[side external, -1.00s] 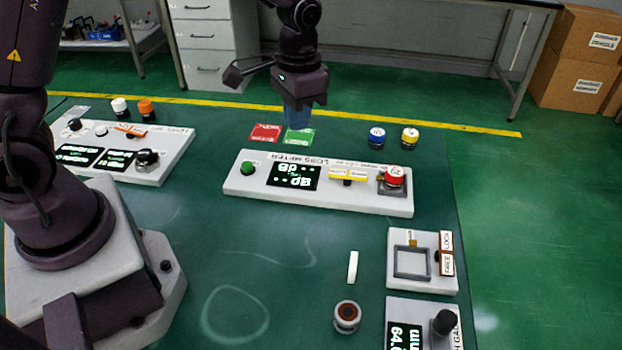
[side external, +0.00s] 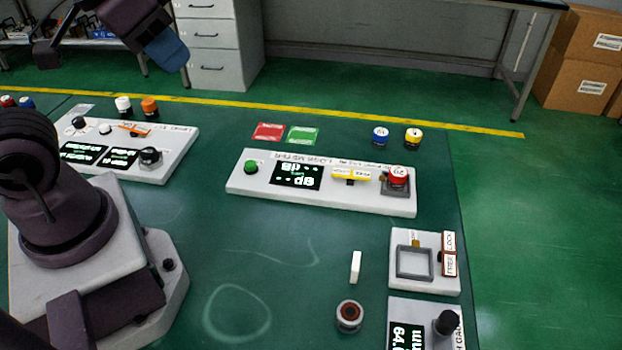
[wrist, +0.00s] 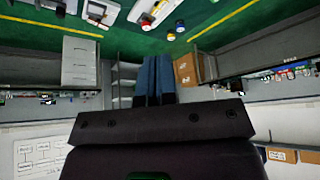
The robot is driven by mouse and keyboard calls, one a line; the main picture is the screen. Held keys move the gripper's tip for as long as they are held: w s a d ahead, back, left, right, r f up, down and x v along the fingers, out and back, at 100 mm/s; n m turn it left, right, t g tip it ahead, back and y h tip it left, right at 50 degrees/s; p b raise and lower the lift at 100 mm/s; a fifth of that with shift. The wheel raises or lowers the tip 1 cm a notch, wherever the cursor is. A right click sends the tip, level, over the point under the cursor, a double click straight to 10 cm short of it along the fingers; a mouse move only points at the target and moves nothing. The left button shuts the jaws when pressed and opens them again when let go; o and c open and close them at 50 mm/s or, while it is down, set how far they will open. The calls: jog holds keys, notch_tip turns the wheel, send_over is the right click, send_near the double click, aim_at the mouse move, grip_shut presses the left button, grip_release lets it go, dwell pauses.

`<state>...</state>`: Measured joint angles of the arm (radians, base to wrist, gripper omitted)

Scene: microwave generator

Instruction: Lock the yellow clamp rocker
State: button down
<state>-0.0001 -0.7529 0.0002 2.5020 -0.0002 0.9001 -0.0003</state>
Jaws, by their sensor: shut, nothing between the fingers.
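The yellow clamp rocker (side external: 350,175) sits on the white loss meter panel (side external: 240,187), between its dark display and a red cap (side external: 398,176) on a square seat. Small labels mark its two halves; I cannot read them or tell which side is pressed. My gripper (side external: 167,52) is high at the upper left of the side view, far from the rocker, with its blue fingers together and empty. The blue fingers (wrist: 155,78) also show shut in the wrist view, pointing away from the bench.
A white panel (side external: 180,150) with an orange rocker stands at the left. Blue (side external: 380,136) and yellow (side external: 413,137) caps stand behind the loss meter. A frame fixture (side external: 440,275) with a brown rocker is at front right.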

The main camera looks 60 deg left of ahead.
jog(key=n+g, duration=0.6)
jog(key=n, duration=0.3)
send_over(370, 178)
notch_tip(370, 178, down, 16)
jog(key=shift+f, duration=0.25)
jog(key=shift+f, duration=0.1)
notch_tip(370, 178, down, 14)
jog(key=shift+r, duration=0.1)
